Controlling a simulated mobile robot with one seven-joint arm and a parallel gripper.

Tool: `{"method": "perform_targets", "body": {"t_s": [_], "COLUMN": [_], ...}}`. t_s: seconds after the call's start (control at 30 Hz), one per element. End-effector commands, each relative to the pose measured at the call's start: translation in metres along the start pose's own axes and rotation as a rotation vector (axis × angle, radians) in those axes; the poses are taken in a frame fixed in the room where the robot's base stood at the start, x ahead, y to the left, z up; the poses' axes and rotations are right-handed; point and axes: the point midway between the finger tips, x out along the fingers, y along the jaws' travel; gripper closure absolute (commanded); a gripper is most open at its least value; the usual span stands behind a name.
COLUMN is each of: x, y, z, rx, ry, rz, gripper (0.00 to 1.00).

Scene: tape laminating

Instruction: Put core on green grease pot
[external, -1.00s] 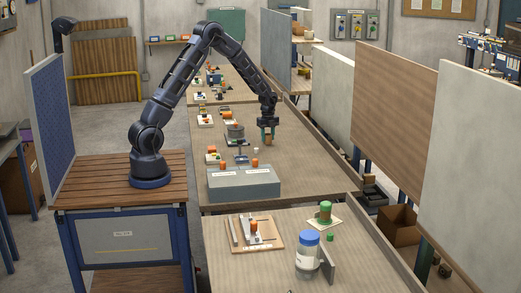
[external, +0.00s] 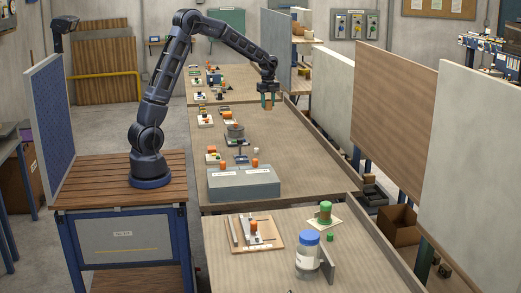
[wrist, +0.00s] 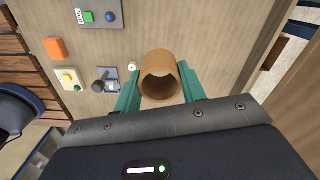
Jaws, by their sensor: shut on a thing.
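The core, a brown cardboard tube (wrist: 160,76), is held between the teal fingers of my gripper (wrist: 160,84) in the wrist view. Its open end faces the camera and it looks hollow. In the external view my gripper (external: 268,98) holds the core (external: 267,104) in the air above the right part of the middle table.
A blue-lidded jar (external: 307,255) stands on the near table. A grey box (external: 243,184) sits at the front of the middle table (external: 290,140). Small plates with coloured parts line its left side. Its right side is mostly clear, with a raised edge.

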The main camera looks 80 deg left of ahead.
Motion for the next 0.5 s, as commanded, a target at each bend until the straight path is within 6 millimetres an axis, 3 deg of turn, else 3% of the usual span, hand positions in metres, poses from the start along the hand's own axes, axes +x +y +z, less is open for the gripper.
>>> {"method": "perform_targets", "body": {"t_s": [0.27, 0.37, 0.5], "x": [-0.004, -0.006, -0.01], "y": [-0.005, -0.013, -0.03], "z": [-0.011, -0.034, -0.086], "rx": [0.02, 0.064, 0.161], "ry": [0.0, -0.001, -0.004], "rz": [-0.001, 0.0, 0.003], "gripper": [0.81, 0.81, 0.81]}}
